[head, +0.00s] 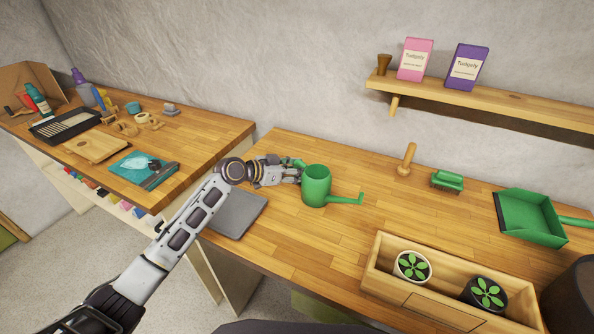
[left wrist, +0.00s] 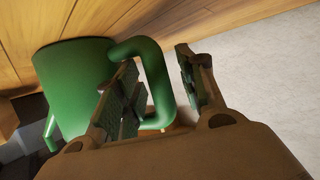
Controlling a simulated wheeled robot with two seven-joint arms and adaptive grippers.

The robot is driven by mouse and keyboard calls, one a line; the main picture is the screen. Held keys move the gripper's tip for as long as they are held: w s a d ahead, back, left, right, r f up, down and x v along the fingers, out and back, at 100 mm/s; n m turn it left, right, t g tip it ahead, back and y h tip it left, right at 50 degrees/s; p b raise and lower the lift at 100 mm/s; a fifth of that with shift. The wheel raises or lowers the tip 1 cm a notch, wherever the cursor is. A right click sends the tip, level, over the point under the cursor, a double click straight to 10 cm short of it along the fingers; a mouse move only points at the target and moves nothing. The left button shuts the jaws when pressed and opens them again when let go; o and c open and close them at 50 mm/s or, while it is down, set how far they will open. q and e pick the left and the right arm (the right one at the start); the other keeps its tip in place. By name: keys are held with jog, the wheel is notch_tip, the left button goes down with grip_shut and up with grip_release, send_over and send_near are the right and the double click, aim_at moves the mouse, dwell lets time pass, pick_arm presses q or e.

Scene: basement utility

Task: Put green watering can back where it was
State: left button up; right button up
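The green watering can (head: 316,186) stands upright on the wooden workbench (head: 330,240), its spout pointing right and its handle to the left. My left gripper (head: 293,172) is at the handle side. In the left wrist view, the can's body (left wrist: 72,85) is at the left and its handle (left wrist: 157,85) passes between my two fingers (left wrist: 160,92). One finger is inside the handle loop and the other outside. The fingers are apart, with narrow gaps beside the handle. My right gripper is not in view.
A grey flat tray (head: 238,212) lies left of the can. A wooden planter box (head: 405,297) with two potted plants stands front right. A wooden peg (head: 406,160), green brush (head: 447,180) and green dustpan (head: 530,218) are behind and right. A shelf (head: 480,107) hangs above.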

pick_arm(q)
jog(key=v, duration=1.2)
jog(key=shift+b, duration=0.4)
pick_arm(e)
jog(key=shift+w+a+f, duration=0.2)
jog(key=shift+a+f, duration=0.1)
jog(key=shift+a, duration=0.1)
pick_arm(q)
jog(key=shift+r, duration=0.15)
notch_tip(320, 180, up, 9)
jog(key=p, duration=0.9)
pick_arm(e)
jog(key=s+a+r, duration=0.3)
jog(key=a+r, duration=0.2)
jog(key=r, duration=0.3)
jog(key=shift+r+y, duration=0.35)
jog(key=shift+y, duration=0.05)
pick_arm(q)
jog(key=shift+r, duration=0.1)
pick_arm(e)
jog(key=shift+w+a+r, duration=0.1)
